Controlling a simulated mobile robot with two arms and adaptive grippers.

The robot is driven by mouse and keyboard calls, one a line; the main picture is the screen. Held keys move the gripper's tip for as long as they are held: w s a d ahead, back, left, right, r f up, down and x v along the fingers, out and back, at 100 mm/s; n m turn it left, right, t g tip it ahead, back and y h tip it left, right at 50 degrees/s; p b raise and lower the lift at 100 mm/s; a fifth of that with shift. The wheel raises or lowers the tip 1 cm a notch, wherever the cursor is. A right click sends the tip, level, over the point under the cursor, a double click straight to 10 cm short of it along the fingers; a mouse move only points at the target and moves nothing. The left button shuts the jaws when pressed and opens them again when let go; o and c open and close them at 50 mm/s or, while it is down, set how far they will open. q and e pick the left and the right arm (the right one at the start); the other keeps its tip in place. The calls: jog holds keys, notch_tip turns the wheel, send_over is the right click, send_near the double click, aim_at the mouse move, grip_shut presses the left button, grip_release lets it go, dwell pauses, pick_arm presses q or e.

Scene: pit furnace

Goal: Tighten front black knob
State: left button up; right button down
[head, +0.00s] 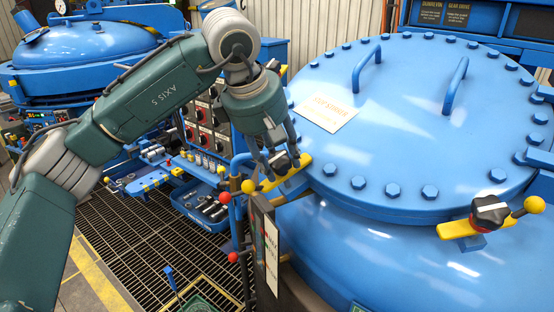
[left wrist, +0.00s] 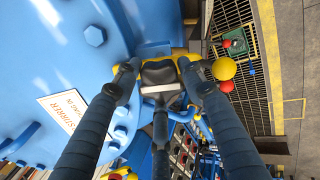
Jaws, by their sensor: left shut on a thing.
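My left gripper (head: 281,157) reaches down to a black knob (head: 284,162) on a yellow clamp (head: 262,184) at the left rim of the big blue lid (head: 420,130). In the left wrist view the same black knob (left wrist: 160,73) sits between the fingers of my left gripper (left wrist: 158,68), shut on its two sides. The fingers partly hide the knob in the head view. A second black knob (head: 489,211), with a red mark, sits on another yellow clamp (head: 460,229) at the lid's front right. No gripper is near that one. My right gripper is in neither view.
Two blue handles (head: 366,68) and a label (head: 327,107) are on the lid, with bolts around its rim. A yellow ball (head: 248,186) and red balls (head: 225,197) stand beside the left clamp. A blue tray (head: 190,211) and floor grating (head: 130,250) lie left of the vessel.

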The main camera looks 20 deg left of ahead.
pick_arm(q)
jog(key=shift+d+r, duration=0.1)
jog(key=shift+d, duration=0.1)
dwell(0.3)
jog(key=o, duration=1)
jog(key=shift+o, duration=0.8)
jog(key=shift+s+d, duration=0.15)
jog(key=shift+r, duration=0.25)
jog(key=v, duration=1.1)
jog(key=shift+s+r, duration=0.2)
jog(key=shift+s, duration=0.05)
